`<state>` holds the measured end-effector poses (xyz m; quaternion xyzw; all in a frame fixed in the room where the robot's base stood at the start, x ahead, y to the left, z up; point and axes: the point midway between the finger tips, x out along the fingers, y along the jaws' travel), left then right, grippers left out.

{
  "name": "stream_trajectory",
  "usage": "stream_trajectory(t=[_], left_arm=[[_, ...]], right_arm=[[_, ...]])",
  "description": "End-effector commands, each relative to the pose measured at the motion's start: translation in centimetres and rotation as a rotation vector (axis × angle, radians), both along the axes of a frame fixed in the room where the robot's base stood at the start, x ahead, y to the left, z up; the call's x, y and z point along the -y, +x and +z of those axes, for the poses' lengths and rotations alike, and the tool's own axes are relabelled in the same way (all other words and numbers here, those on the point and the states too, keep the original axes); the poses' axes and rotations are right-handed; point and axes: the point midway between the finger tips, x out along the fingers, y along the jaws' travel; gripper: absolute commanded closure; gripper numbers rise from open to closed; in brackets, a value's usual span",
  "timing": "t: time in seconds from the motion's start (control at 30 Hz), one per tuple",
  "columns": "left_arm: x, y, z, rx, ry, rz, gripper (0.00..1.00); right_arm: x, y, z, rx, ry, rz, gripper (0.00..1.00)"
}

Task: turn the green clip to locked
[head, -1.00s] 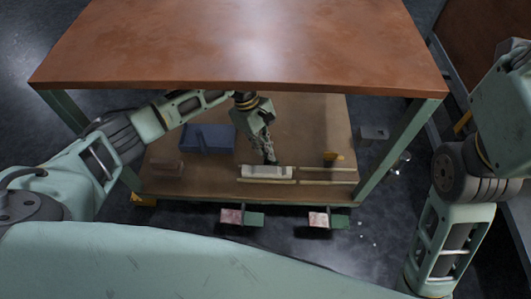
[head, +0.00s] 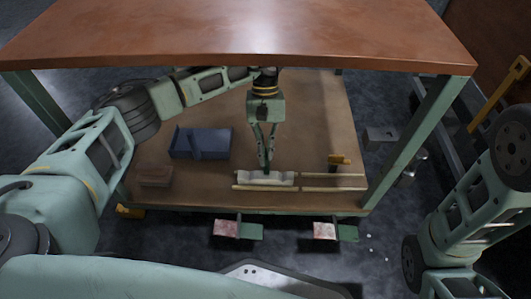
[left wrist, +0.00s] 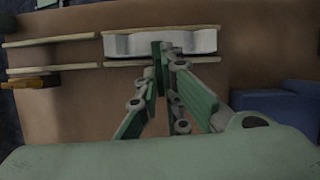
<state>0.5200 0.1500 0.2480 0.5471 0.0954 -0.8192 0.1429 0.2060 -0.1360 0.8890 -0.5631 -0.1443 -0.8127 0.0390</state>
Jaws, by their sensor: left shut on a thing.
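My left gripper (head: 265,169) reaches down under the tabletop, its fingers close together at the middle of a white block (head: 284,179). In the left wrist view, the fingertips (left wrist: 165,46) meet at the near edge of the white block (left wrist: 122,43), which has a wavy outline. The fingers hide part of it. I cannot make out a separate green clip at the fingertips. Two green plates, a left one (head: 249,232) and a right one (head: 348,233), sit beside pinkish pieces below the shelf's front edge. My right gripper is out of view.
Pale rods (head: 335,189) lie right of the white block. A yellow piece (head: 340,160) stands by them. A blue bin (head: 215,142) and a brown block (head: 155,176) are on the left of the lower shelf (head: 195,185). The tabletop (head: 240,35) overhangs the arm.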

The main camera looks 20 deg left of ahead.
Motion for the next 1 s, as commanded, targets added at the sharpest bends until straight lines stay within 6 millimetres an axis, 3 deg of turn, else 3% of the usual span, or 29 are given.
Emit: stream_trajectory(t=[0.73, 0.8, 1.0], left_arm=[[0.04, -0.06, -0.02, -0.002, 0.0, -0.084, 1.0], [0.04, -0.06, -0.02, -0.002, 0.0, -0.084, 0.88], [0.06, -0.04, -0.02, -0.001, 0.0, -0.082, 0.75]], right_arm=[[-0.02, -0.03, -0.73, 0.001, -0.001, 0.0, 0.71], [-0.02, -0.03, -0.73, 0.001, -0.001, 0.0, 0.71], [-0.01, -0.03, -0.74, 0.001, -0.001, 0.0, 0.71]])
